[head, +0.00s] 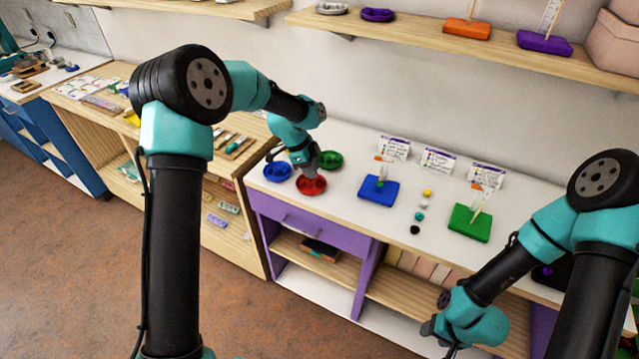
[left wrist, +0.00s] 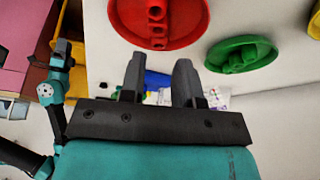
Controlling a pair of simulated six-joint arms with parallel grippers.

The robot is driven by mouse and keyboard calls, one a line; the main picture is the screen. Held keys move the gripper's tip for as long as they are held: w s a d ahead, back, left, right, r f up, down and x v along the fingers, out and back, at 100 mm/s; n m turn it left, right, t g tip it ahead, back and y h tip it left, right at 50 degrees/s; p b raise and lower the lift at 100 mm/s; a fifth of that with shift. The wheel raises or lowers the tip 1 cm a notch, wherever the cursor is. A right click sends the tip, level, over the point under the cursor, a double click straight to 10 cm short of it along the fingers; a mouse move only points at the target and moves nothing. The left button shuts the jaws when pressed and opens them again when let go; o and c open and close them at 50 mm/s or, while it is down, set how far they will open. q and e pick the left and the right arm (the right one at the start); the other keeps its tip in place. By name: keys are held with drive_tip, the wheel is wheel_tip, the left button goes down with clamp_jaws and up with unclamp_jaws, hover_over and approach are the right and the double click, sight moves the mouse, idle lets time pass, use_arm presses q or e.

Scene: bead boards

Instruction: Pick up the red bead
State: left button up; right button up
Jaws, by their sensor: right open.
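The red dish (head: 312,190) stands on the white table under my left gripper (head: 310,172), which hides most of its inside in the head view. In the left wrist view the red dish (left wrist: 185,12) is at the top, with a short row of red beads (left wrist: 157,28) in it. My left gripper's two fingers (left wrist: 160,78) are apart with nothing held between them, and the beads lie beyond the tips. My right gripper (head: 436,328) is low at the front of the table, away from the dishes; it is open.
A blue dish (head: 277,172) and a green dish (head: 331,160) flank the red one. A blue board (head: 378,191) and a green board (head: 469,223), each with a post, stand to the right. Between them loose beads, including a yellow one (head: 427,193) and a black one (head: 415,230), form a row.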

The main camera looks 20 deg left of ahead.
sight(321, 186)
use_arm(q)
drive_tip(key=x, duration=0.4)
drive_tip(key=shift+f, duration=0.15)
drive_tip(key=shift+d+f, duration=0.1)
drive_tip(key=shift+f, duration=0.05)
drive_tip(key=shift+s+f, duration=0.1)
